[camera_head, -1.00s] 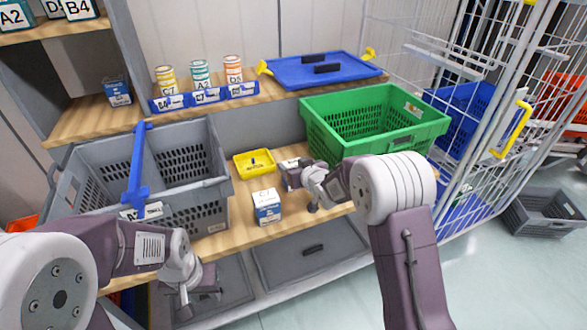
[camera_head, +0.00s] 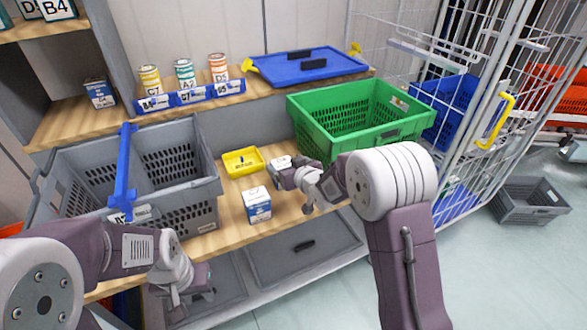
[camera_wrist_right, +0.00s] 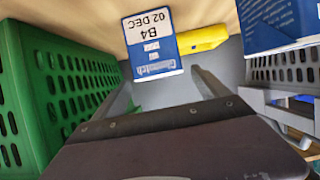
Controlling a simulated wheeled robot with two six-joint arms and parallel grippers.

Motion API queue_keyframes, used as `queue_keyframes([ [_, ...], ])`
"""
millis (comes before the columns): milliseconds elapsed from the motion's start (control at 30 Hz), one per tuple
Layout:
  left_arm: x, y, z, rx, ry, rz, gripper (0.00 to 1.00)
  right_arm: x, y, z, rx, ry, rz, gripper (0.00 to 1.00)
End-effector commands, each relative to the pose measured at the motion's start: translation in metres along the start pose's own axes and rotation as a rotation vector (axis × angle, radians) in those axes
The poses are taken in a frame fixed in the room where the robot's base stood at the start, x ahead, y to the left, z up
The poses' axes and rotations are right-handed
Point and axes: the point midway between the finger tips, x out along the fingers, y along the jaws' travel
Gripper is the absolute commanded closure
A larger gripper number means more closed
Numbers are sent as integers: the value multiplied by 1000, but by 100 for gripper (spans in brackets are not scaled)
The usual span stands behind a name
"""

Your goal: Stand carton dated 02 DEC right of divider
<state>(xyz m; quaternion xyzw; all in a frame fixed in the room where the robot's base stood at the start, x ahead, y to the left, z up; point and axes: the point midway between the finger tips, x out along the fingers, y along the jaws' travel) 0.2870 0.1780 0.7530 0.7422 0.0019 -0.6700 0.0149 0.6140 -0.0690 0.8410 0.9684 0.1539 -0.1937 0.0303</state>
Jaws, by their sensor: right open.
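The carton dated 02 DEC (camera_wrist_right: 152,42) is white and blue, marked B4, and appears upside down in the right wrist view. It lies ahead of my right gripper, roughly in line with the gap between the fingers; contact cannot be told. My right gripper (camera_head: 280,168) is open over the shelf, between the yellow tray and green crate, and hides much of that carton in the head view. The grey tote (camera_head: 190,215) stands at left with a blue divider (camera_head: 126,165) across it. My left gripper (camera_head: 180,285) hangs low before the tote; its jaws are unclear.
Another white-and-blue carton (camera_head: 257,206) stands on the shelf near the front edge. A yellow tray (camera_head: 242,161) lies behind it. The green crate (camera_head: 400,135) is close on the right. Cans (camera_head: 184,75) stand in a blue rack (camera_head: 190,97) behind.

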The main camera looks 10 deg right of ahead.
Motion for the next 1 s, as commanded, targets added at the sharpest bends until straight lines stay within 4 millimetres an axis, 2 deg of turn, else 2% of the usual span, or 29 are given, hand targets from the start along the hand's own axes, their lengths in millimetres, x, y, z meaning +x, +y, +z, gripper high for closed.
queue_keyframes([
  [33, -3, 0, 0, 0, 0, 0, 64, -13, 0, -3, 0, 1, 1, 15],
  [200, -7, 0, -1, 0, 0, 0, 64, -52, 1, -2, 0, 1, 2, 15],
  [333, -9, 0, -1, 0, 0, 0, 64, -76, 1, -2, -1, 2, 1, 15],
  [500, -10, 0, -1, 0, 0, 0, 64, -89, 0, 0, 0, 0, 1, 15],
  [767, -10, 0, -1, 0, 0, 0, 64, -92, 3, 5, 3, -22, 11, 15],
  [867, -10, 0, -1, 0, 0, 0, 64, -110, 20, 44, 33, -195, 84, 15],
  [967, -10, 0, -1, 0, 0, 0, 64, -158, 34, 109, 105, -491, 171, 15],
  [1000, -10, 0, -1, 0, 0, 0, 64, -181, 34, 133, 138, -608, 192, 15],
])
